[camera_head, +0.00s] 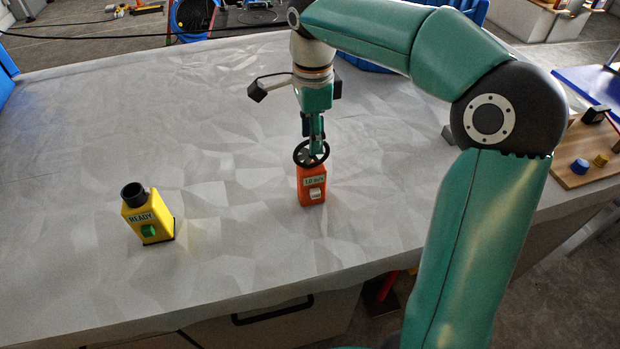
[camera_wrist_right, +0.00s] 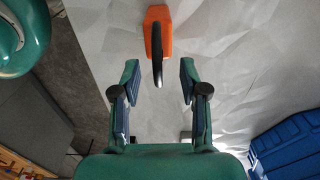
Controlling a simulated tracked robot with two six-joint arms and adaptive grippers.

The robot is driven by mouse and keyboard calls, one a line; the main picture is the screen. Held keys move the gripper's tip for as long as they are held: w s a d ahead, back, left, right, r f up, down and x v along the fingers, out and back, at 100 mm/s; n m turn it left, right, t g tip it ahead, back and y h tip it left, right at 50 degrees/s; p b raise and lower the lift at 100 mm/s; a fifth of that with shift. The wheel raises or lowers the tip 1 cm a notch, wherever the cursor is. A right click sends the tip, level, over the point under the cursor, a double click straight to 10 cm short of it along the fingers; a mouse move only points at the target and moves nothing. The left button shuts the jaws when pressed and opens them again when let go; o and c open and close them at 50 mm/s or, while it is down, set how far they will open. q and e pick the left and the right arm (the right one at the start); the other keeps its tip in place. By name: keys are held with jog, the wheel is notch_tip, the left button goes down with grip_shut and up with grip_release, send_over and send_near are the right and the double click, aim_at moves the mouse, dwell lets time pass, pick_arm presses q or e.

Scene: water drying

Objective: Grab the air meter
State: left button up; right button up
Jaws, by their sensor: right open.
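The orange air meter (camera_head: 311,188), with a small label, a pale knob and a black ring on top, stands on the grey table. Its orange body (camera_wrist_right: 157,16) also shows at the top of the right wrist view, with the black ring seen nearly edge-on. My right gripper (camera_head: 317,143) is directly above and behind it, at the ring. In the wrist view the right gripper (camera_wrist_right: 160,78) is open, with the near end of the ring between its fingertips and gaps on both sides. My left gripper is in no view.
A yellow device (camera_head: 150,220) labelled READY, with a black cylinder on top, stands on the table (camera_head: 80,150) to the left. A wooden board (camera_head: 577,160) with small knobs is at the right. Blue objects are at the table's back edge. The table between the two devices is clear.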

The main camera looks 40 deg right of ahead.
aim_at(309, 166)
jog(key=f, duration=0.4)
jog(key=shift+a+p, duration=0.35)
jog(key=shift+w+f, duration=0.1)
jog(key=shift+f, duration=0.5)
grip_shut()
